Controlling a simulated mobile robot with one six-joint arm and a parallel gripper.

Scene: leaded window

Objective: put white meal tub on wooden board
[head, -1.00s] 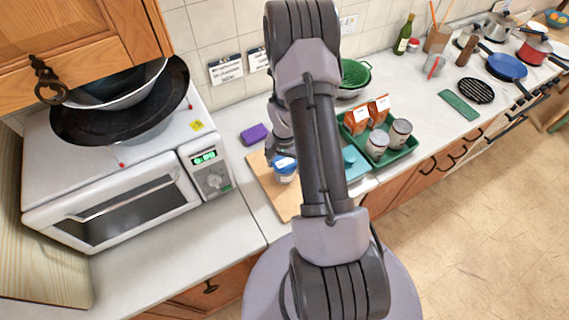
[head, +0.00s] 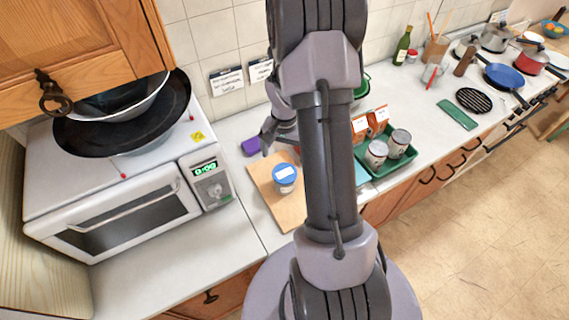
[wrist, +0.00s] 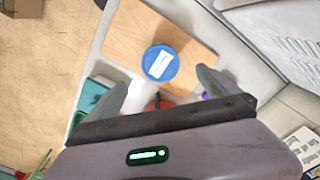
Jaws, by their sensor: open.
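The white meal tub (head: 286,185) with a blue lid and a white label stands upright on the wooden board (head: 269,208). In the wrist view the tub's blue lid (wrist: 160,63) shows from above, with the bare board (wrist: 131,27) around it. My gripper (head: 280,140) is behind and above the tub in the head view, apart from it. In the wrist view my gripper's fingers (wrist: 160,88) are spread wide and empty, with the tub beyond their tips. My arm hides part of the counter to the right of the board.
A microwave (head: 120,205) stands left of the board. A purple sponge (head: 251,147) lies behind it. A green tray (head: 398,164) with cans and orange cartons is to the right. The counter in front of the microwave's right side is clear.

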